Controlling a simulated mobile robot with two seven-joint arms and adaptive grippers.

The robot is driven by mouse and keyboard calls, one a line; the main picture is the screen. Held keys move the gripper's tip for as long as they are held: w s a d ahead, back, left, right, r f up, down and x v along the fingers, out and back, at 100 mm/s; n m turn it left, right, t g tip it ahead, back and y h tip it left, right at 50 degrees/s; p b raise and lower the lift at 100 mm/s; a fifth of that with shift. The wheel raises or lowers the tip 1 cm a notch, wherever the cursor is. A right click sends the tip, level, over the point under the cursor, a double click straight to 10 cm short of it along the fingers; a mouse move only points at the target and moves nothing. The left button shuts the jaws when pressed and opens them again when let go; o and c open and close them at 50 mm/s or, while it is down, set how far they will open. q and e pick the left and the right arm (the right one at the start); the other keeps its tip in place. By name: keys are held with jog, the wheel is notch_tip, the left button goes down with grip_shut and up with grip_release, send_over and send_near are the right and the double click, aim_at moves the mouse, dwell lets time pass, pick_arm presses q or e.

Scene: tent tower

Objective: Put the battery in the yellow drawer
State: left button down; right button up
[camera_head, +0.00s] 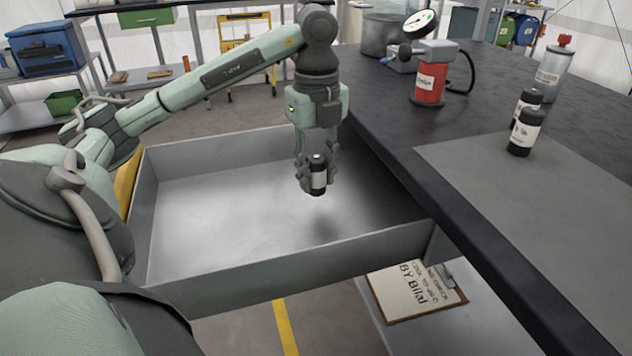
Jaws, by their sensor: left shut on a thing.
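My left gripper (317,172) is shut on a small black battery (318,178) with a pale label. It holds the battery upright above the open drawer (190,215), over its right half. The drawer is pulled out from under the dark worktop and looks empty, with grey metal walls inside. A yellow patch (127,185) shows at its left end, beside my arm; most of that face is hidden. My right gripper is not in view.
A red canister (430,88) with a gauge, a silver pot (383,35) and a spray can (548,75) stand farther back. A clipboard (415,290) lies below the drawer.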

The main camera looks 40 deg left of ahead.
aim_at(316, 158)
pick_arm(q)
notch_tip(316, 158, down, 3)
jog(key=shift+r, duration=0.1)
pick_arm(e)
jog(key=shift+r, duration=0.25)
pick_arm(q)
jog(key=shift+f, duration=0.25)
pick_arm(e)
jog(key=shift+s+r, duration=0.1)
pick_arm(q)
jog(key=c, duration=1.2)
grip_release()
jog(key=shift+s, duration=0.1)
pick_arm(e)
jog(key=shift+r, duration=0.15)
pick_arm(q)
jog(key=shift+r, duration=0.2)
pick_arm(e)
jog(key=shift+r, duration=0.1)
pick_arm(q)
notch_tip(316, 158, up, 7)
jog(key=shift+r+p, duration=0.15)
jog(key=shift+p, duration=0.65)
jog(key=shift+r, duration=0.15)
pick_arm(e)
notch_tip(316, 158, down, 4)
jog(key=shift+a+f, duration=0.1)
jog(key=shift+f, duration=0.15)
